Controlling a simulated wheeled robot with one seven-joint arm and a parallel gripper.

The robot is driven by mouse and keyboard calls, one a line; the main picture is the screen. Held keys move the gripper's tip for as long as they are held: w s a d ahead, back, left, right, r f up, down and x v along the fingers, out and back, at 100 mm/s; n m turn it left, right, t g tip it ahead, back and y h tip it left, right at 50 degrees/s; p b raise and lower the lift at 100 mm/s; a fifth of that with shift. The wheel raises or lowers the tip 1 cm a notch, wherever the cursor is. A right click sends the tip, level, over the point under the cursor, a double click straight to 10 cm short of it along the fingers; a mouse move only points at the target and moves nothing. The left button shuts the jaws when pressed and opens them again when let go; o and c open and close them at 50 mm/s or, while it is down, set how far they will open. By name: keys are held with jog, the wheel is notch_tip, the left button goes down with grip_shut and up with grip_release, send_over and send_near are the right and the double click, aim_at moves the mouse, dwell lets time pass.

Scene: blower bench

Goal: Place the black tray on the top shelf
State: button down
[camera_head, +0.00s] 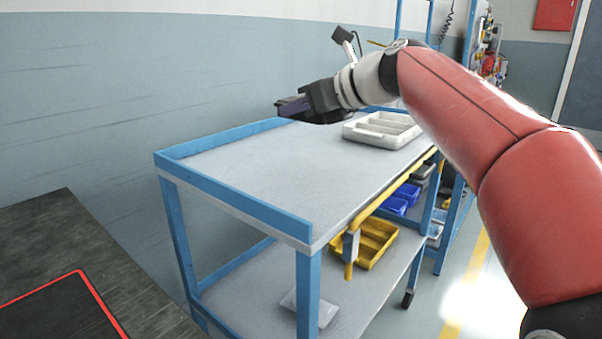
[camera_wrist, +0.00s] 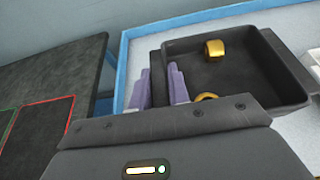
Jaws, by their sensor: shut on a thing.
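My gripper (camera_head: 292,106) is over the far side of the blue-framed cart's grey top shelf (camera_head: 255,175). In the wrist view its purple fingers (camera_wrist: 161,90) are shut on the left wall of the black tray (camera_wrist: 228,75). The tray looks roughly level and holds a gold block (camera_wrist: 214,48) and a gold ring-like piece (camera_wrist: 206,97), partly hidden by my gripper. In the head view the tray is a dark sliver (camera_head: 322,117), mostly hidden by my gripper. The shelf also shows in the wrist view (camera_wrist: 292,27). I cannot tell whether the tray touches it.
A white divided tray (camera_head: 375,134) stands on the top shelf's right end. The shelf's near part is bare. A blue raised rim (camera_head: 235,198) edges it. Yellow (camera_head: 375,243) and blue bins sit below. A dark table (camera_head: 45,225) is at lower left.

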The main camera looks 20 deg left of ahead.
aim_at(299, 186)
notch_tip(299, 186, down, 13)
jog(key=b, duration=0.3)
jog(key=shift+r+b, duration=0.15)
jog(key=shift+b, duration=0.2)
jog(key=c, duration=1.3)
grip_release()
